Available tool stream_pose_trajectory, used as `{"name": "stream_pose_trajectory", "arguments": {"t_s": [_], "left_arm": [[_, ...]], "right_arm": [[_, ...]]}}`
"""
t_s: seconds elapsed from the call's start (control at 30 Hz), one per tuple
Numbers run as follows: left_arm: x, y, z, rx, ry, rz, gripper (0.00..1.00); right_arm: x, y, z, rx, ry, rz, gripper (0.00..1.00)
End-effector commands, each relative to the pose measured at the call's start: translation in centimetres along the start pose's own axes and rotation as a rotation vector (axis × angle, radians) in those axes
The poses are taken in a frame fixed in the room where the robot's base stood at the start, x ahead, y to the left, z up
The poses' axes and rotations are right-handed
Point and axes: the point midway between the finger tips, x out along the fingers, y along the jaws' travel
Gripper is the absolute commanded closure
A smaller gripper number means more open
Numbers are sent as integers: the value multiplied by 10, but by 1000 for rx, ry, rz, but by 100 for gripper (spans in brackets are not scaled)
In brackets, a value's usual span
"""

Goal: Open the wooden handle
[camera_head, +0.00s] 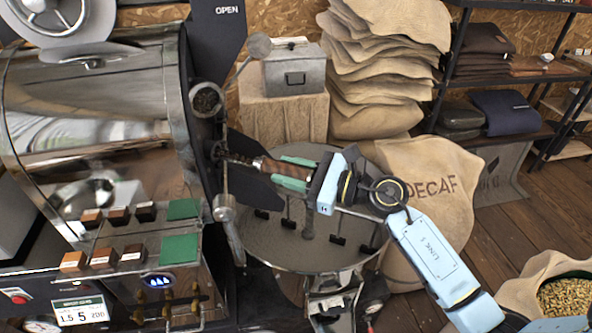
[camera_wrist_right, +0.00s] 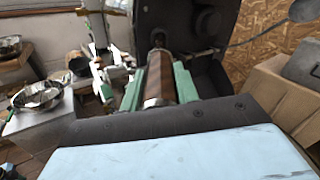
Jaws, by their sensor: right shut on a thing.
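The wooden handle (camera_head: 262,165) is a brown cylinder on a metal rod that sticks out to the right from the front of the roaster (camera_head: 100,130). My right gripper (camera_head: 286,172), with green fingers, is shut around the handle from the right. In the right wrist view the handle (camera_wrist_right: 160,78) lies between the two green fingers (camera_wrist_right: 159,88), its far end toward the dark roaster front. The fingers hide part of the handle. My left gripper is not in view.
A round cooling tray (camera_head: 300,240) lies below my right gripper. A DECAF sack (camera_head: 440,190) stands close to my right arm. Open floor (camera_head: 520,215) is at the right.

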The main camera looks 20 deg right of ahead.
Motion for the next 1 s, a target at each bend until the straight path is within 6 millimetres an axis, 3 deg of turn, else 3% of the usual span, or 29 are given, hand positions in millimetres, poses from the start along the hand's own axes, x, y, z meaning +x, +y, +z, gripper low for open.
{"name": "stream_pose_trajectory", "arguments": {"t_s": [0.2,0.23,0.4,0.77,1.0], "left_arm": [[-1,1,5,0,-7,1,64],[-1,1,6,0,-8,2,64],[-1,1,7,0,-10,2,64],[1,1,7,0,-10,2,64],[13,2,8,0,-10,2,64]], "right_arm": [[-1,0,1,0,-1,0,100],[-1,0,1,1,0,0,68],[-2,0,0,1,1,-2,49],[-10,-1,-2,0,4,-3,49],[-56,1,-4,-2,6,-2,49]]}}
